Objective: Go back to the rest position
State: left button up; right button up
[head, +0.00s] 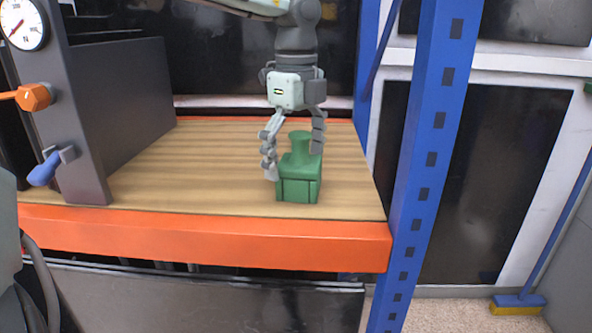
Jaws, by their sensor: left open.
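My left gripper (293,160) points down over the wooden shelf, with its fingers apart. A green block-like object with a round, flanged top (299,178) stands upright on the shelf just below and between the fingers. One finger is on its left side and the other is by its upper right. I cannot tell whether the fingers touch it. My right gripper is not in view.
The wooden shelf (180,185) has an orange front beam (200,236) and a blue perforated post (425,150) at right. A dark box panel (90,130) with a gauge (22,25), orange knob (35,97) and blue lever (47,168) stands left. A broom (518,302) is on the floor.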

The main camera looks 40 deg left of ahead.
pick_arm(q)
jog(key=r, duration=0.5)
jog(key=shift+s+a+r, duration=0.15)
jog(key=shift+s+r, duration=0.15)
jog(key=shift+f, duration=0.15)
